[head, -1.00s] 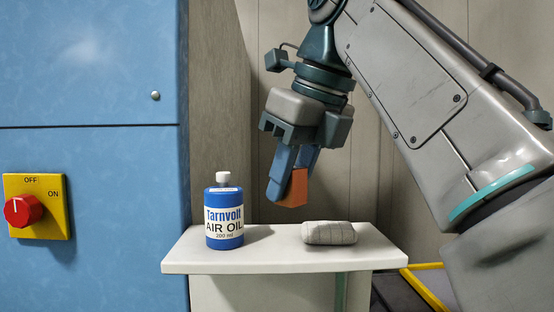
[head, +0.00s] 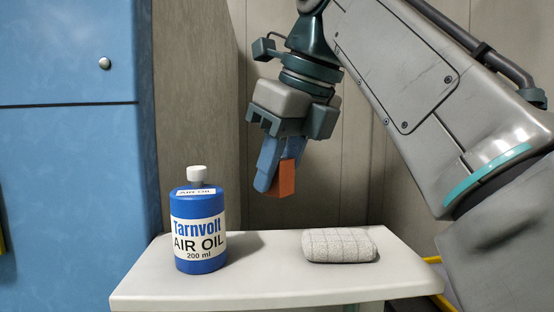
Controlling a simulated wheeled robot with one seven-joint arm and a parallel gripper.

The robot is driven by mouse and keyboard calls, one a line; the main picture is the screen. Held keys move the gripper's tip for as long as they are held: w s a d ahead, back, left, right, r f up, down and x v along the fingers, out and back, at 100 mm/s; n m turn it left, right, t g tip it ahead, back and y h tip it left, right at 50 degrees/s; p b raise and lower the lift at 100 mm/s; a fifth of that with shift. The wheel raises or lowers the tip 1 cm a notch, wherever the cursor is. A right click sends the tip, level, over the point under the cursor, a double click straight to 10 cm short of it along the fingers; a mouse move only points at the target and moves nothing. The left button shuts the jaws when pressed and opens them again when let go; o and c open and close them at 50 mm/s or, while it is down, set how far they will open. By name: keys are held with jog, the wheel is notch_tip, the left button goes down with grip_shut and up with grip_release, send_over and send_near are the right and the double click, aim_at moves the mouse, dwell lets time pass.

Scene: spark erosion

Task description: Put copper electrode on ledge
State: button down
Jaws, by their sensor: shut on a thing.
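The copper electrode (head: 287,179) is an orange-brown block held in my gripper (head: 277,172). The blue fingers are shut on it and hide part of it. My gripper points down and holds the block in the air, clear above the white ledge (head: 270,288). In the picture it hangs between the oil bottle and the grey cloth, over the rear part of the ledge; how far back it is I cannot tell.
A blue Tarnvolt air oil bottle (head: 198,225) stands upright on the ledge's left. A folded grey checked cloth (head: 340,245) lies on its right. The front and middle of the ledge are bare. A blue cabinet (head: 70,150) stands at left and a panelled wall (head: 345,190) behind.

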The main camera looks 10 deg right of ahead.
aim_at(268, 238)
jog(key=shift+s+a+f, duration=0.1)
jog(key=shift+f, duration=2.6)
jog(key=shift+f+b, duration=0.45)
jog(key=shift+f, duration=0.15)
jog(key=c, duration=1.1)
grip_release()
jog(key=shift+o, duration=0.2)
